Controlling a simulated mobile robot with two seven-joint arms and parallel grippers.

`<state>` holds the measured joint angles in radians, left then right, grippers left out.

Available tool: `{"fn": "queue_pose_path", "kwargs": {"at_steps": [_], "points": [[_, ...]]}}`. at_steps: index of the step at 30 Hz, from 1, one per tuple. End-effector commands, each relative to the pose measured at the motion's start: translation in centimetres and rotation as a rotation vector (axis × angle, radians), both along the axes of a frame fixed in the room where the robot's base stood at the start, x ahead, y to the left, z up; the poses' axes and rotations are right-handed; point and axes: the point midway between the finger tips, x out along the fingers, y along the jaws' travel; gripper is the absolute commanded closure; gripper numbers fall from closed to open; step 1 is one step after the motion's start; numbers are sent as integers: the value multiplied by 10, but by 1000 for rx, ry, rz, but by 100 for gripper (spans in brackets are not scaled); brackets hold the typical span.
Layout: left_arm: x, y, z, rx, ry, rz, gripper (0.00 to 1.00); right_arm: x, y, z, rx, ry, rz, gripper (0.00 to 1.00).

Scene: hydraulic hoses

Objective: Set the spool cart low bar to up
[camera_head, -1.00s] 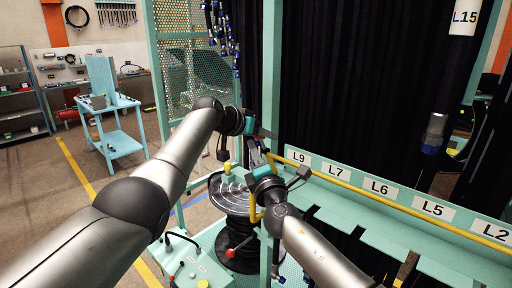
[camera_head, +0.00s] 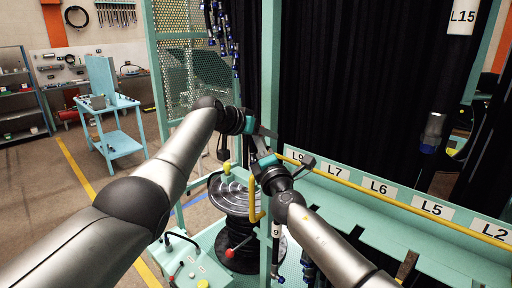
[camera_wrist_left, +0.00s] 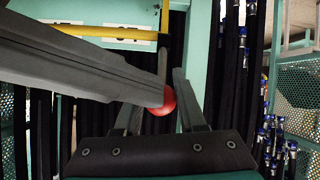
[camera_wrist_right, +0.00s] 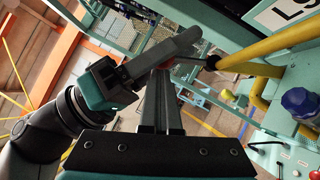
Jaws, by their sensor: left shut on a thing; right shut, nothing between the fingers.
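The yellow low bar (camera_head: 375,191) runs along the front of the labelled rail; its end also shows in the right wrist view (camera_wrist_right: 285,45). In the left wrist view a thin dark lever hangs from the yellow bar (camera_wrist_left: 110,31) and ends in a red ball knob (camera_wrist_left: 163,101). My left gripper (camera_head: 268,133) is shut on this knob, which sits between its fingers (camera_wrist_left: 160,112). My right gripper (camera_head: 262,158) is just below it, with its fingers (camera_wrist_right: 161,95) together and empty. A grey finger-like part crosses the left wrist view close to the knob. The lever's pivot is not clear.
The black hose spool (camera_head: 238,192) stands below the grippers, beside a teal upright post (camera_head: 268,225). Label plates (camera_head: 381,188) line the rail on the right. Hoses hang behind it and a yellow hook shape hangs near the right gripper. A teal cart (camera_head: 120,142) stands far left.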

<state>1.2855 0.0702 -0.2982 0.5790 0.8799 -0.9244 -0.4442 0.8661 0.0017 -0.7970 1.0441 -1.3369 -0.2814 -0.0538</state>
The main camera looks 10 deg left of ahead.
Motion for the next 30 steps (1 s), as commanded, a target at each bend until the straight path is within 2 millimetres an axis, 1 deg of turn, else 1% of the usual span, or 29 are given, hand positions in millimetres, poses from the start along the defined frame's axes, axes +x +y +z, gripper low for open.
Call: {"fn": "queue_pose_path", "kwargs": {"at_steps": [1, 7, 20, 30], "points": [[-4, -1, -11, 5, 28, -9, 58, 5, -9, 5, 3, -7, -21, 100], [-4, 0, -11, 7, 27, -8, 36, 5, -8, 6, 4, -9, -20, 100], [-5, 3, -6, 5, 21, -7, 36, 3, -5, 7, 4, -10, -13, 100], [-19, 15, 7, 5, 16, -5, 36, 3, -6, 4, 3, -6, -14, 100]]}}
